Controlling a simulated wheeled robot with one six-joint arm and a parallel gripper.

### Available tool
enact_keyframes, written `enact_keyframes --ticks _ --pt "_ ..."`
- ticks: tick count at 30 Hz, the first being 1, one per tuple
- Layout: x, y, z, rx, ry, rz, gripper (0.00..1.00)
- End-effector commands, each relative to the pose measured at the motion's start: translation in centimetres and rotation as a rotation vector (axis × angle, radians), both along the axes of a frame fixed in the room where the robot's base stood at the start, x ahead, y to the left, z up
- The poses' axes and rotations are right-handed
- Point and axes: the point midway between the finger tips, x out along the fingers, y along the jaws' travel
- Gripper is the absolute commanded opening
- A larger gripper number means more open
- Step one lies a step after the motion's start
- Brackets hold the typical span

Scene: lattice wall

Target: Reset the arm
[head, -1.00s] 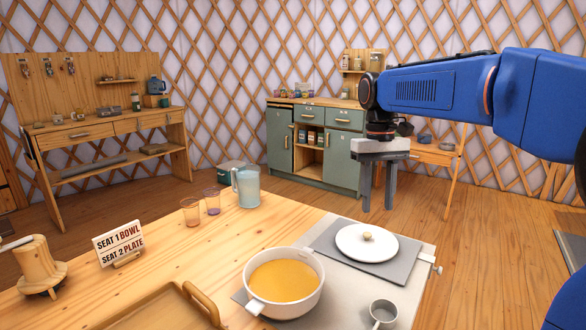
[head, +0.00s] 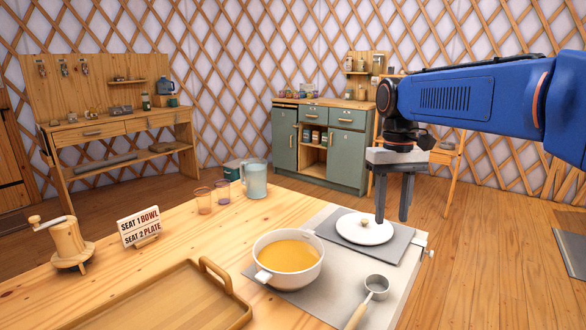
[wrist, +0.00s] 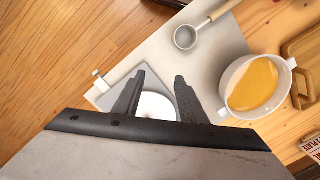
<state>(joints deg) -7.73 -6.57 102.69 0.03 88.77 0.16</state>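My gripper (head: 391,218) hangs from the blue arm at the right of the head view, pointing down above the table's right end. Its two grey fingers are apart with nothing between them.
A white pot (head: 289,272) of orange soup stands left of the lid. A ladle (head: 375,287) lies in front. A wooden tray (head: 165,318), seat sign (head: 140,227), grinder (head: 65,243), two glasses (head: 203,207) and a pitcher (head: 256,182) are on the table. Open floor lies to the right.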

Motion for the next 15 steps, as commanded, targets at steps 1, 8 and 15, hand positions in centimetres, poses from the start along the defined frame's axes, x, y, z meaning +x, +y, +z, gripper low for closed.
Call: enact_keyframes --ticks 1,8,15 --pt "-0.6 -0.2 -0.1 0.001 -0.012 -0.003 0.38" --pt "-4.1 -1.5 -1.2 0.010 -0.080 -0.022 0.38" --pt "-9.6 -3.2 -3.9 0.020 -0.191 -0.051 0.38"
